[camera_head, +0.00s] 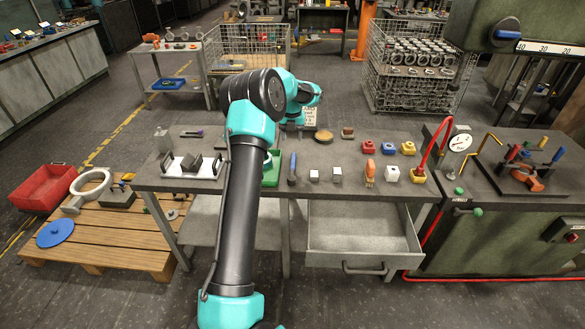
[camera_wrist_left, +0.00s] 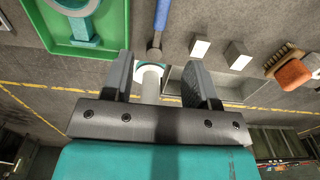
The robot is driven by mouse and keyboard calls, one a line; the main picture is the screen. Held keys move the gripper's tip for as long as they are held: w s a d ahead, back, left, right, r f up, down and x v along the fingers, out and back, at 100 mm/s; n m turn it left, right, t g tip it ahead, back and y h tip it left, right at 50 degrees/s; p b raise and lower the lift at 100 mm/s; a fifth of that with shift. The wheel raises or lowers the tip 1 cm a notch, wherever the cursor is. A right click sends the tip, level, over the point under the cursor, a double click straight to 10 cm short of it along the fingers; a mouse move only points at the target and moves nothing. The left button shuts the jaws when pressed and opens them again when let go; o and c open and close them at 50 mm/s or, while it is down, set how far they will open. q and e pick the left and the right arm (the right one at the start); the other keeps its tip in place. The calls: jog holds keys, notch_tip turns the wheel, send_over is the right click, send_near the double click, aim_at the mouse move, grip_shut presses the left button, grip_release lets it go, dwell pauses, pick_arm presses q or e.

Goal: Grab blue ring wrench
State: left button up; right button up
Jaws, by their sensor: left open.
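A blue-handled tool with a dark end (camera_head: 293,167) lies on the grey bench, right of a green tray. In the left wrist view the same tool (camera_wrist_left: 161,17) is at the top centre, its dark end just beyond the gap between the fingers. I cannot tell whether that end is a ring. My left gripper (camera_wrist_left: 158,65) is open, with nothing held between its fingers. In the head view my left arm reaches over the bench, and the fingers do not show clearly. My right gripper is not in view.
The green tray (camera_wrist_left: 112,48) holds a ring-shaped part (camera_wrist_left: 82,24). A white block (camera_wrist_left: 200,47), another pale block (camera_wrist_left: 238,55) and an orange-handled brush (camera_wrist_left: 290,72) lie to the right. An open drawer (camera_head: 359,235) sticks out below the bench front.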

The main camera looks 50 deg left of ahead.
pick_arm(q)
send_near(293, 165)
jog(key=f, duration=0.2)
jog(key=a+f, duration=0.1)
jog(key=f, duration=0.2)
jog(key=shift+w+f, duration=0.1)
jog(key=shift+w, duration=0.1)
jog(key=shift+s+d+f, duration=0.1)
jog(key=shift+d+f, duration=0.1)
jog(key=shift+f, duration=1.1)
jog(key=shift+s+d+f, duration=0.1)
jog(key=shift+d+f, duration=0.1)
jog(key=shift+f, duration=1.1)
jog(key=shift+c, duration=0.3)
grip_shut()
